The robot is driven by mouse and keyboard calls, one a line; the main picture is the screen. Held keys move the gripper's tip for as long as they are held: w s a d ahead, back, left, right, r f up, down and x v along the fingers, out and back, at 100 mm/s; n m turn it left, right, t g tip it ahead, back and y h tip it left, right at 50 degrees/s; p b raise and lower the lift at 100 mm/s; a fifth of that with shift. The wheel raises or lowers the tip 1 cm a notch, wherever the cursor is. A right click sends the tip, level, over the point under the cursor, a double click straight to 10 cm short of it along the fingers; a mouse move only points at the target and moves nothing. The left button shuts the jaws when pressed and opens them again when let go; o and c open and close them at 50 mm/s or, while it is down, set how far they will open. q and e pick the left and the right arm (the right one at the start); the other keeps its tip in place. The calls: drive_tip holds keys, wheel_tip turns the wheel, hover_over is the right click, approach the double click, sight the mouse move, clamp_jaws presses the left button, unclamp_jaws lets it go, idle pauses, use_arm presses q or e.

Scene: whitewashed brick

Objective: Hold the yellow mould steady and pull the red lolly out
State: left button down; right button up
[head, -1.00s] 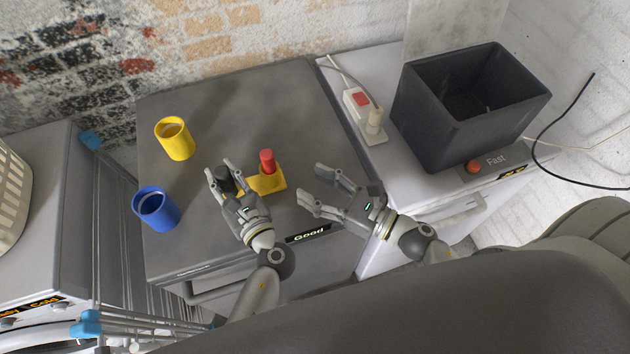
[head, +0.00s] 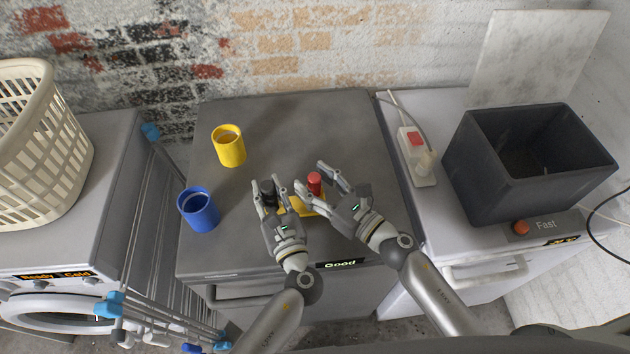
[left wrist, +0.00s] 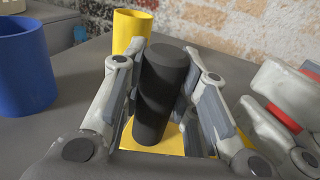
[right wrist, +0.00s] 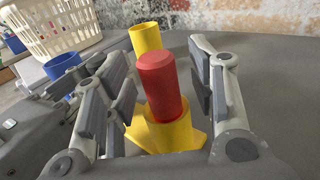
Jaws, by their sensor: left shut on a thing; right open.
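The yellow mould (head: 302,207) stands on the dark grey counter. The red lolly (head: 315,183) sits upright in its socket, and in the right wrist view the red lolly (right wrist: 164,85) rises from the yellow collar (right wrist: 166,133). A black upright handle (left wrist: 160,95) stands at the mould's other end. My left gripper (head: 270,189) is shut on this handle, with a finger on each side of it. My right gripper (head: 317,180) is open, its fingers on either side of the red lolly with gaps between.
A yellow cup (head: 229,148) and a blue cup (head: 199,212) stand to the left on the counter. A dark open bin (head: 530,165) and a socket strip (head: 416,150) are on the white unit to the right. The counter behind the mould is clear.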

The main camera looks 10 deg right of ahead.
drive_tip(key=shift+c, duration=0.4)
drive_tip(key=c, duration=1)
drive_tip(key=shift+w+a+r, duration=0.15)
drive_tip(key=shift+r, duration=2.15)
clamp_jaws()
drive_tip(key=shift+r, duration=1.95)
